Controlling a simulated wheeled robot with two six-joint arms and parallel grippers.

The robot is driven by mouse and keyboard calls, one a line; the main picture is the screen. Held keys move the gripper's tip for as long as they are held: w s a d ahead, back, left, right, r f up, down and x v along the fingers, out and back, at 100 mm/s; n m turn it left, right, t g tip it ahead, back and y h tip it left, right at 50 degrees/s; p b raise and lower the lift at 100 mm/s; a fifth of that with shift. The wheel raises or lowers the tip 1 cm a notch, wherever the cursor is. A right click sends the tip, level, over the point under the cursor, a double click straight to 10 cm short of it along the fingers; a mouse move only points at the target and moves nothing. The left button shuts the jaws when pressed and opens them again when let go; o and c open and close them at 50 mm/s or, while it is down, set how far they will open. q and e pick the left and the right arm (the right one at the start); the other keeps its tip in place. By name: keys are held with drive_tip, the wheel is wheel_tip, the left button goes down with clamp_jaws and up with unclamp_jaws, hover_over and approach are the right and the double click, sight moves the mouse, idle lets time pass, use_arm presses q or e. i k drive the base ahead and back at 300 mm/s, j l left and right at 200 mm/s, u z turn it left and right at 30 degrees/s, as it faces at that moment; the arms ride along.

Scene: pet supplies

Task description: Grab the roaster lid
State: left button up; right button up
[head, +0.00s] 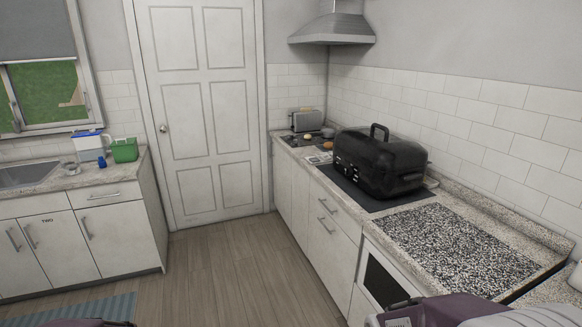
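A black roaster (375,175) stands on a dark mat on the right-hand counter, close to the tiled wall. Its domed top with an upright loop handle (379,128) looks like the roaster lid; the seam between lid and base is hard to make out. Nothing of mine touches it. Purple and grey parts of my arms show at the bottom edge, left and right. Neither gripper's fingers are in view.
A toaster (306,121) and small food items stand at the counter's far end. A speckled dark panel (450,245) lies nearer, above an oven (381,283). A range hood (334,27) hangs at the back. A green basket (124,150) is left.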

sight(380, 148)
drive_tip(key=i+z, duration=0.15)
drive_tip(key=i, duration=0.3)
drive_tip(key=i+j+z, duration=0.15)
drive_tip(key=i, duration=0.25)
drive_tip(key=i+j+z, duration=0.15)
drive_tip(key=i, duration=0.3)
drive_tip(key=i+j+z, duration=0.15)
drive_tip(key=i, duration=0.25)
drive_tip(key=i+j+z, duration=0.3)
drive_tip(key=i+z, duration=0.2)
drive_tip(key=i+j+z, duration=0.6)
drive_tip(key=j+z, duration=0.35)
